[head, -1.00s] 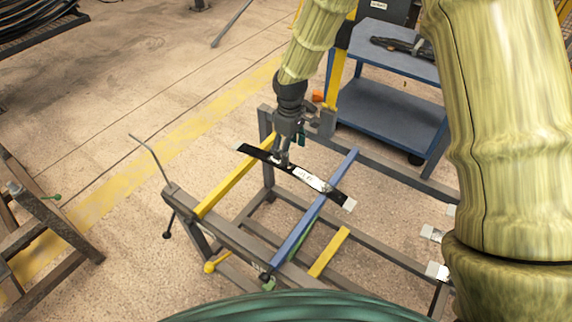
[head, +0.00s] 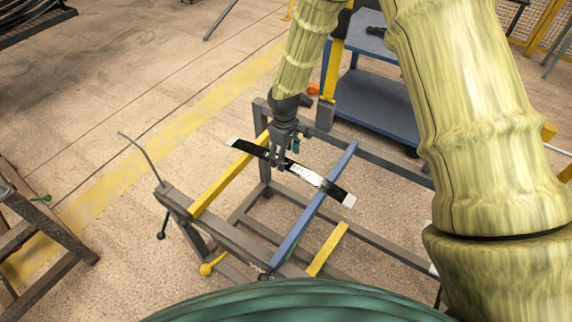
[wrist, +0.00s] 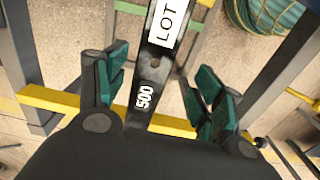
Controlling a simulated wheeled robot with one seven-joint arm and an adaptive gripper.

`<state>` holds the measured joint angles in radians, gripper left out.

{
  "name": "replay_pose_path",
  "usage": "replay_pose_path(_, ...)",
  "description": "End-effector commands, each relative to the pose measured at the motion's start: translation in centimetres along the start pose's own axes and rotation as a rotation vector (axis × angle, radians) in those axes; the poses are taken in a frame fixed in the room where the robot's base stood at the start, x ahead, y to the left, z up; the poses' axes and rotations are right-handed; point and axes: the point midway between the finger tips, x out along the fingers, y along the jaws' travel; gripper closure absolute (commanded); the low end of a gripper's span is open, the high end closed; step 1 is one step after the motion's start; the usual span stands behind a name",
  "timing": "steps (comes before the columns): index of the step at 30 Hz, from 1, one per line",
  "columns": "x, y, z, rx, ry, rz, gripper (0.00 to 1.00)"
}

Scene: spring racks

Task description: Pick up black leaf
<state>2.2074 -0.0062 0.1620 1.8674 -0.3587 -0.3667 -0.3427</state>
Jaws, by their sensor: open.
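The black leaf (head: 331,187) is a long flat dark strip with pale ends and a white label. It lies across the yellow bar (head: 229,176) and the blue bar (head: 316,205) of a grey rack. My gripper (head: 279,160) is over the leaf, left of its middle, pointing down. In the wrist view the leaf (wrist: 154,70) runs between my open green-padded fingers (wrist: 160,95), with "LOT" and "500" markings showing. A gap shows between the leaf and the pads on both sides. Whether the fingertips reach below the leaf cannot be told.
Another rack (head: 40,235) stands at the left. Concrete floor (head: 110,100) is open at the upper left.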

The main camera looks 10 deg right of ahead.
Motion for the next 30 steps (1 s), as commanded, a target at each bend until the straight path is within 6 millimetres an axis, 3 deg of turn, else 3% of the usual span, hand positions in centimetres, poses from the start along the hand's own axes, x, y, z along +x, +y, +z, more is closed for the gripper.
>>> replay_pose_path(18,4.7,0.7,0.1,-0.001,-0.001,0.0,0.32)
replay_pose_path(29,5.3,0.7,0.1,-0.001,-0.001,0.0,0.32)
replay_pose_path(30,5.2,0.7,0.1,-0.001,-0.001,0.0,0.38)
